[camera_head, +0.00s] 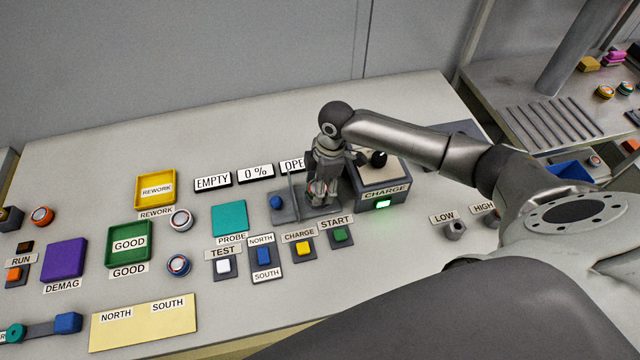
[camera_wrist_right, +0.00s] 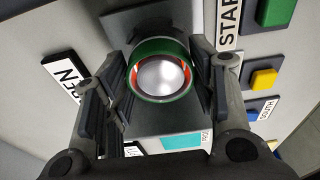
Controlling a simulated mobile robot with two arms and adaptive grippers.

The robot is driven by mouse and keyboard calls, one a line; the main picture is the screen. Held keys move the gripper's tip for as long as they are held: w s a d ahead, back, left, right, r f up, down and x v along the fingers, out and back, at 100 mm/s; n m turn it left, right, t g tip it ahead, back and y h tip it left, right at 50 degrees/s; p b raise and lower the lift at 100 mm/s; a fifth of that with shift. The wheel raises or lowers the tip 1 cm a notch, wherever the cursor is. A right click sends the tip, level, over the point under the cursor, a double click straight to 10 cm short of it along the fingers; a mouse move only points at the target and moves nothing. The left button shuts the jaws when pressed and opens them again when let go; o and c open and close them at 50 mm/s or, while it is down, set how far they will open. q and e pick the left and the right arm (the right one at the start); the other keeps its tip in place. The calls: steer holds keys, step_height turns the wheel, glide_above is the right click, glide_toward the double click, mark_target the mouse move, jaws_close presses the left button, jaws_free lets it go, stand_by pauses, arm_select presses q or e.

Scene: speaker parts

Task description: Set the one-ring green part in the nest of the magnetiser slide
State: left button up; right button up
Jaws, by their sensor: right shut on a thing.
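My right gripper (camera_head: 318,195) points down over the grey slide plate (camera_head: 290,213) in front of the magnetiser (camera_head: 375,182). In the right wrist view, the right gripper (camera_wrist_right: 163,85) is shut on a round green part (camera_wrist_right: 140,90) with a silver centre and orange-red inside its rim. The part lies between the fingers, above or on the grey slide; I cannot tell whether it touches the nest. The gripper mostly hides the part and nest in the head view, and its ring marks are not readable. My left gripper is not in view.
A blue knob (camera_head: 276,202) and thin upright stand left of the gripper on the slide. Display plates (camera_head: 255,172) read EMPTY, 0 % and a partly covered OPE. Buttons for TEST, CHARGE and START (camera_head: 340,235) lie in front. The magnetiser shows a green light (camera_head: 384,204).

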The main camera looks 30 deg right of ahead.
steer(key=shift+f, duration=0.5)
steer(key=o, duration=1.4)
step_height(320, 180, up, 12)
steer(key=d, duration=0.1)
steer(key=shift+s+d, duration=0.25)
steer(key=shift+d, duration=0.15)
